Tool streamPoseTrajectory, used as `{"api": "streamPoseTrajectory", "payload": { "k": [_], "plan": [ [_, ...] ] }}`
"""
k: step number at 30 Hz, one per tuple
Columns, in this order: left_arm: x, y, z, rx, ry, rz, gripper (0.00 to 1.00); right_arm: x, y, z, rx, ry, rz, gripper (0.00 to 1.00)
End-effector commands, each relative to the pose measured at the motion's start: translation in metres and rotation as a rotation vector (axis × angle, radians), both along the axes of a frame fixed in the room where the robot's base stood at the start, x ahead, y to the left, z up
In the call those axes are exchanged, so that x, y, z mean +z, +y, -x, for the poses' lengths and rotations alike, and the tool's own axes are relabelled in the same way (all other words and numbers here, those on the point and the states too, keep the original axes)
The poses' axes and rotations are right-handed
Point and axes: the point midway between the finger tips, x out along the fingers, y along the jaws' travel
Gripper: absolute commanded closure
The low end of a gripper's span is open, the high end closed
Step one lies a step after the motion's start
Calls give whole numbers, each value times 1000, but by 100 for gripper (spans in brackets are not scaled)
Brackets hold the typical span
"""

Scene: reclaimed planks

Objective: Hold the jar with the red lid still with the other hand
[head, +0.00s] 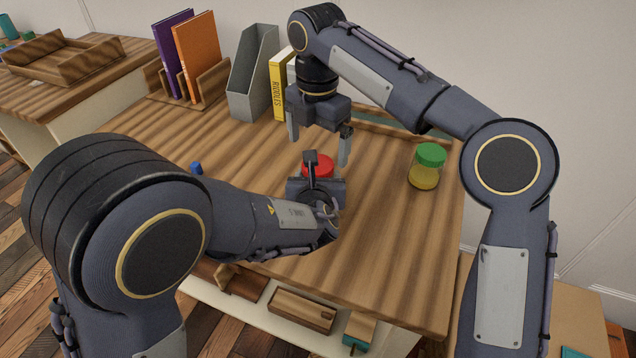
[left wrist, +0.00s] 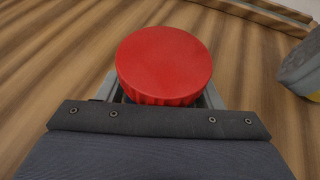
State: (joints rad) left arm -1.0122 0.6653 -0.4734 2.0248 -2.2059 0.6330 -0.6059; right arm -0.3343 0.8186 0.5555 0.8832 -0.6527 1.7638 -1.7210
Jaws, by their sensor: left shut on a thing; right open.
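The jar with the red lid stands on the wooden table; in the head view its red lid (head: 322,163) shows just beyond my left gripper (head: 317,182), which hides the jar's body. In the left wrist view the round red lid (left wrist: 165,62) fills the middle, with a grey finger on either side of it. My left gripper is shut on this jar. My right gripper (head: 319,146) is open and empty, pointing down above and just behind the red lid.
A jar with a green lid (head: 428,166) stands to the right on the table. Upright books (head: 197,55), a grey file holder (head: 252,75) and a yellow book (head: 279,88) line the back. A small blue thing (head: 196,168) shows behind my left arm. The table's front right is clear.

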Motion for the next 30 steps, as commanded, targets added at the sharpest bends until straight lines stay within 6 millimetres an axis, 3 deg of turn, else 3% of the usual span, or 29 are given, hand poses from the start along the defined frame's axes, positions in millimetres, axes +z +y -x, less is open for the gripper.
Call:
{"api": "streamPoseTrajectory", "payload": {
  "k": [8,21,30],
  "plan": [
    [0,-1,0,-2,1,1,100,3,0,0,0,-1,0,0],
    [0,-1,0,-2,0,1,100,64,1,-1,-2,-1,0,0],
    [0,0,0,-1,0,0,100,75,0,0,1,-1,-1,0]
  ]
}}
